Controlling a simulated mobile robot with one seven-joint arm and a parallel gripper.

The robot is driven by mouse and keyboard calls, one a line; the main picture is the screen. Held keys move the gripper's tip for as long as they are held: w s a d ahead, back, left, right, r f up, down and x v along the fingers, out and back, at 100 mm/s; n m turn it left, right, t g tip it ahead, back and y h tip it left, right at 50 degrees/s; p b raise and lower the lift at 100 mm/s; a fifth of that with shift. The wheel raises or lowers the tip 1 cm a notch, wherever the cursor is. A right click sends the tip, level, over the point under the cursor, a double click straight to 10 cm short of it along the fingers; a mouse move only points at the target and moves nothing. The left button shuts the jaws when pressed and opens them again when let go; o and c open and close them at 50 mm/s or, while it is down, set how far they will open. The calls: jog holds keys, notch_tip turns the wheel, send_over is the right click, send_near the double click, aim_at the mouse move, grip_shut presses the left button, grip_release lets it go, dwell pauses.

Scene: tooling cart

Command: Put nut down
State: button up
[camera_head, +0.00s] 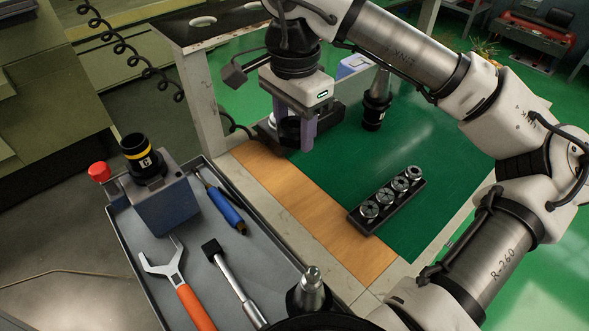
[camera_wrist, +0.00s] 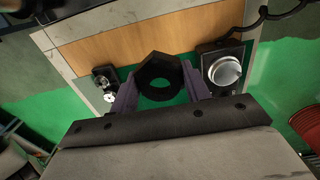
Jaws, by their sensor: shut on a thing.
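My gripper (camera_head: 294,138) points down over the cart top, its purple fingers on either side of the nut. The nut (camera_head: 289,127) is a black ring, partly hidden by a finger in the head view. In the wrist view the nut (camera_wrist: 153,64) shows a faceted outside and a round hole, held between the fingertips of my gripper (camera_wrist: 162,88). It is seen against the border of the wooden strip (camera_head: 308,207) and the green mat (camera_head: 335,170). I cannot tell whether it touches the surface.
A black device with a silver disc (camera_wrist: 225,71) is close by the gripper. A collet rack (camera_head: 385,207) and a black tool holder (camera_head: 374,112) stand on the mat, with bare mat between. A grey tray (camera_head: 270,247) holds a wrench (camera_head: 178,275) and other tools.

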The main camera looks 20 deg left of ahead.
aim_at(294, 186)
notch_tip(294, 186, down, 11)
jog(key=shift+f+p, duration=0.1)
jog(key=shift+p, duration=0.45)
jog(key=shift+f+b, duration=0.55)
jog(key=shift+b, duration=0.45)
jog(key=o, duration=1.3)
jog(key=shift+f, duration=0.1)
jog(key=shift+s, duration=0.1)
